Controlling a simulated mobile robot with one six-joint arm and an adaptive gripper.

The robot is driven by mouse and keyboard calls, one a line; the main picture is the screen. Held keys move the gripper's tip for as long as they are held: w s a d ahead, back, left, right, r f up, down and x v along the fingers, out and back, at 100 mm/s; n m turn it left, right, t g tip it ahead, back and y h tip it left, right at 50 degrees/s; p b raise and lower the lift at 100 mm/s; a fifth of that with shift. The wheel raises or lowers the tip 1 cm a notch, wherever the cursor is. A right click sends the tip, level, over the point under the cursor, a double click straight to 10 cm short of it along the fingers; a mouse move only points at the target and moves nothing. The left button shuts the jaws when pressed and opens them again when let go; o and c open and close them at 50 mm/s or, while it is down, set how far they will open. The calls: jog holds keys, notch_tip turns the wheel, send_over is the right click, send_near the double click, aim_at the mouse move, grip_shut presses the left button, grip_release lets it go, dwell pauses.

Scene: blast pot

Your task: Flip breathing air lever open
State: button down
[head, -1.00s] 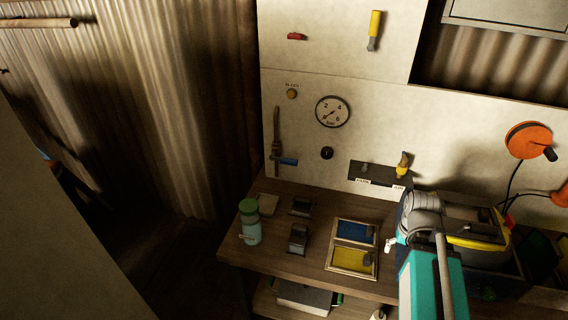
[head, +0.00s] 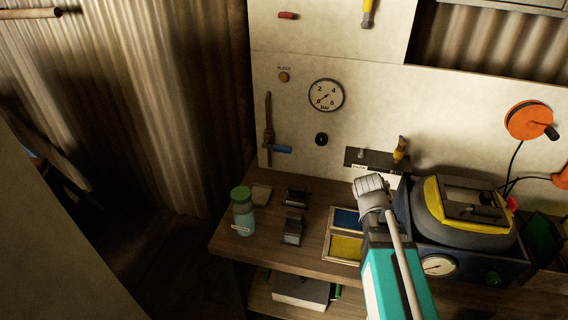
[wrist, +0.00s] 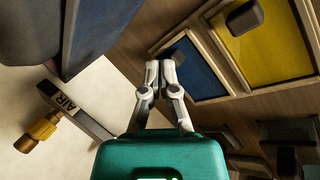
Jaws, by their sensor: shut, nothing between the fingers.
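In the head view my arm's grey end is in front of the bench, below and left of the yellow lever.
A blue tray (head: 347,218) and a yellow tray (head: 345,248) lie near my arm. The yellow and grey helmet (head: 465,225) in a dark box is close on the right. A green-lidded bottle (head: 243,212) stands left. A blue handle (head: 281,149) is on the wall pipe.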

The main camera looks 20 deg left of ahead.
aim_at(277, 146)
jog(key=w+a+f+n+t+b, duration=0.1)
jog(key=w+a+n+t+b, duration=0.3)
jog(key=a+n, duration=0.35)
jog(key=w+a+n+t+b, duration=0.35)
jog(key=w+a+n, duration=0.2)
jog(key=a, duration=0.25)
jog(key=a+n+t+y+b, duration=0.4)
jog(key=a+n, duration=1)
jog(key=a, duration=0.5)
jog(key=shift+s+r+t+b, duration=0.35)
jog(key=shift+s+t+b, duration=0.1)
jog(key=shift+b, duration=0.45)
jog(key=shift+w, duration=0.15)
jog(key=w+f+b, duration=0.1)
jog(key=w, duration=0.9)
jog(key=shift+s+r+p, duration=0.3)
jog(key=shift+r+p, duration=0.6)
jog(key=shift+s+r+p, duration=0.25)
jog(key=shift+r+p, duration=0.6)
jog(key=shift+p, duration=0.05)
